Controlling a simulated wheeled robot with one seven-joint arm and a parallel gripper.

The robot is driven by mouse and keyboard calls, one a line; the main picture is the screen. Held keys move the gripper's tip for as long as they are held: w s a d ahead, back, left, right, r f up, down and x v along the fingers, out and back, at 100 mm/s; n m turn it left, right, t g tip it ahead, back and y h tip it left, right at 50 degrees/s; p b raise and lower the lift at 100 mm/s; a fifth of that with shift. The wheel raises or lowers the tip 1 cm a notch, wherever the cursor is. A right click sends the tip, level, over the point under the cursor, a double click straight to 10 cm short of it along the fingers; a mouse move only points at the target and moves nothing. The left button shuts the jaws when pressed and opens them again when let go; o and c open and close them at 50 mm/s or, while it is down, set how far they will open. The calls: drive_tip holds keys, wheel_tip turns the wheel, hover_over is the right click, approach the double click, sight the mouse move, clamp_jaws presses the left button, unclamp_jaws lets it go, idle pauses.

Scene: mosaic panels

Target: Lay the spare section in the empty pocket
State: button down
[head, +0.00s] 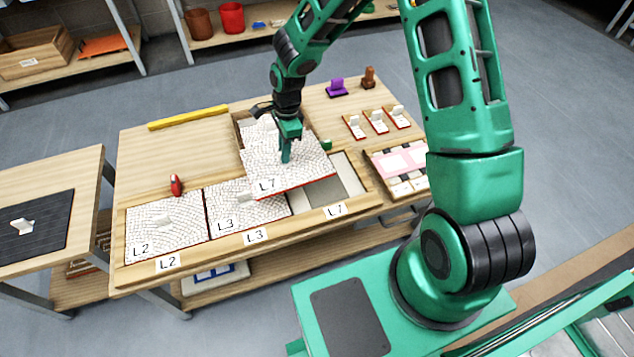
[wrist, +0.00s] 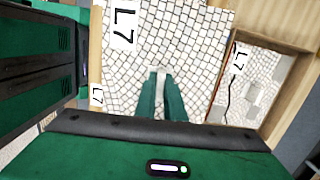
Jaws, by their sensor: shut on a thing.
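My gripper (head: 285,157) is shut on the upright handle of the spare section (head: 308,164), a pale cobble-mosaic panel with a red edge marked L7. The section is held above the table, partly over the empty pocket (head: 347,174), a grey recess whose front rim is labelled L7. The panel hides the pocket's back left part. In the wrist view my gripper (wrist: 161,95) grips the pale handle, with the section (wrist: 190,45) spread beneath it. Panels L2 (head: 150,235) and L3 (head: 262,210) lie in the pockets to the left.
A wooden crate (wrist: 278,125) behind the section holds another L7 panel (wrist: 245,75) with a dark crack and grey patches. Small handled pieces (head: 376,122), a pink-topped tray (head: 400,160) and a purple stamp (head: 337,88) stand right. A red tool (head: 176,185) and yellow bar (head: 188,117) lie left.

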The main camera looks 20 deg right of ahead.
sight(322, 157)
drive_tip(key=shift+a, duration=0.15)
drive_tip(key=shift+s+d+f+m, duration=0.1)
drive_tip(key=shift+d+f+m, duration=0.1)
drive_tip(key=shift+m, duration=0.1)
drive_tip(key=d+f, duration=0.2)
drive_tip(key=d, duration=0.1)
drive_tip(key=s+d+f, duration=0.1)
drive_tip(key=d+f, duration=0.1)
drive_tip(key=d, duration=0.2)
drive_tip(key=s+d+f, duration=0.1)
drive_tip(key=d+f, duration=0.1)
drive_tip(key=d, duration=0.1)
drive_tip(key=shift+d+f, duration=0.25)
drive_tip(key=shift+d, duration=0.1)
drive_tip(key=shift+d+f, duration=0.1)
drive_tip(key=shift+f, duration=1.9)
drive_tip(key=shift+f, duration=0.1)
drive_tip(key=c, duration=1.8)
unclamp_jaws()
drive_tip(key=shift+c, duration=0.2)
